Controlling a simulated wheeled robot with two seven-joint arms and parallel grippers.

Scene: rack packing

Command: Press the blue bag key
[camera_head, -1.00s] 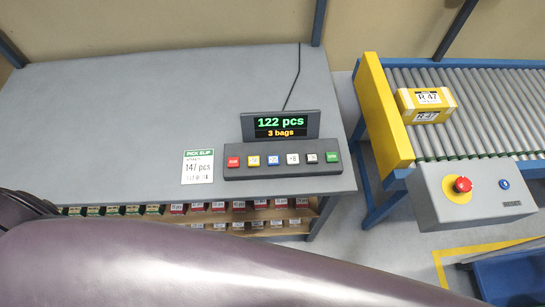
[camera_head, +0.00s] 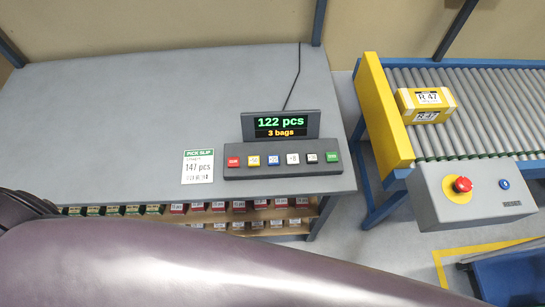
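The blue bag key (camera_head: 274,160) is the third from the left in the row on the dark key panel (camera_head: 240,172). The display (camera_head: 281,125) above reads "122 pcs" and "3 bags". One of my arms lies large across the bottom of the view, in front of the table's near edge. A dark part at the lower left edge is cut off, and I cannot make out fingers. Neither gripper's fingertips show.
A pick slip (camera_head: 198,167) reading 147 pcs lies left of the panel on the grey table (camera_head: 130,110). Small labelled boxes sit on a shelf below. At right, a roller conveyor (camera_head: 500,110) carries a yellow box (camera_head: 426,104); a control box (camera_head: 475,200) has a red button.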

